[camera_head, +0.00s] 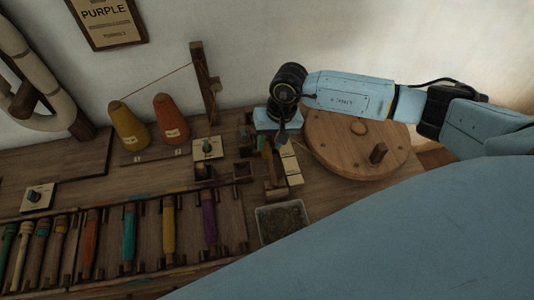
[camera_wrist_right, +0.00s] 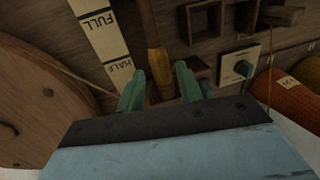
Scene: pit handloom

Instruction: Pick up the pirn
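A wooden pirn (camera_wrist_right: 152,45) with some yellow-orange thread on it stands out in the right wrist view, between the two green fingers of my right gripper (camera_wrist_right: 160,84). The fingers are apart, one on each side of its yellow part, and I cannot tell whether either touches it. In the head view the pirn (camera_head: 267,153) is partly hidden below my right gripper (camera_head: 281,138), beside a FULL/HALF card (camera_head: 291,165). My left gripper is not in view.
A round wooden wheel (camera_head: 345,140) with a peg is close on the right. Orange (camera_head: 171,118) and yellow (camera_head: 129,126) yarn cones stand at the left. A rack of several coloured pirns (camera_head: 169,222) and a grey tray (camera_head: 282,220) lie in front.

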